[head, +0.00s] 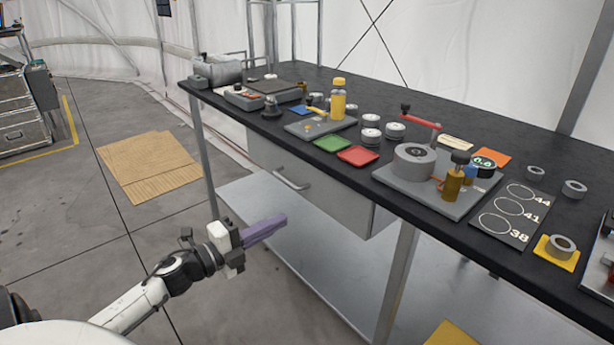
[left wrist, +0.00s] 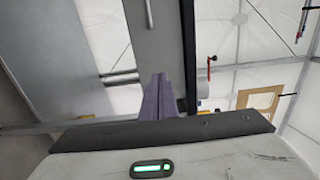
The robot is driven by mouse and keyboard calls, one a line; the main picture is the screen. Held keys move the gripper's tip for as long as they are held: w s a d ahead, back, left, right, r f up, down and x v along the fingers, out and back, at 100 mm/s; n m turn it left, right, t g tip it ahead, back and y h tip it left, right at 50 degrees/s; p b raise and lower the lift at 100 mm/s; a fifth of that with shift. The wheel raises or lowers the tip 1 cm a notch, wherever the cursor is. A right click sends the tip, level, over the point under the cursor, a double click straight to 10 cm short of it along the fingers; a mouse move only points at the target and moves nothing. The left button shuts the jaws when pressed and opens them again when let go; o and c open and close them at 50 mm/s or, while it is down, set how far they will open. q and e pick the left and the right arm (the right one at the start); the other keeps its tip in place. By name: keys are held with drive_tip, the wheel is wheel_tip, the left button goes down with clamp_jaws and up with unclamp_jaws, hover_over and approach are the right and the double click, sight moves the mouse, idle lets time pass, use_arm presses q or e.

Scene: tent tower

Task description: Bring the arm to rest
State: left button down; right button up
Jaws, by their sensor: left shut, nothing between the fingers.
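My left arm comes in from the lower left in the head view. Its gripper (head: 264,230) has purple fingers and is shut with nothing between them. It hangs in the air in front of the workbench, below the level of the black top and apart from it. In the left wrist view the purple fingers (left wrist: 154,100) show together in the middle, with the bench's grey drawer side behind them. My right gripper is in neither view.
The workbench (head: 335,93) holds a grey fixture plate (head: 388,176) with a red lever, a green tray (head: 332,143), a red tray (head: 358,156) and several cylinders. A metal drawer (head: 312,178) and lower shelf are below. A brown mat (head: 148,168) lies on open floor at left.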

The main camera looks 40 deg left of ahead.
use_arm(q)
drive_tip(key=s+d+f+n+g+y+p, duration=0.35)
drive_tip(key=s+d+f+n, duration=0.35)
drive_tip(key=d+f+n, duration=0.45)
drive_tip(key=s+d+f+n+g+h, duration=0.1)
drive_tip(key=s+d+f+n+g, duration=0.1)
drive_tip(key=s+d, duration=0.4)
drive_tip(key=s+d+f+n+g+h+p, duration=0.1)
drive_tip(key=s+d+f+n+g+h, duration=0.1)
drive_tip(key=s+d, duration=0.4)
drive_tip(key=d+f+n+g, duration=0.1)
drive_tip(key=d+f+n, duration=0.1)
drive_tip(key=d, duration=0.3)
drive_tip(key=shift+d+f+g, duration=0.25)
drive_tip(key=shift+f+g, duration=0.1)
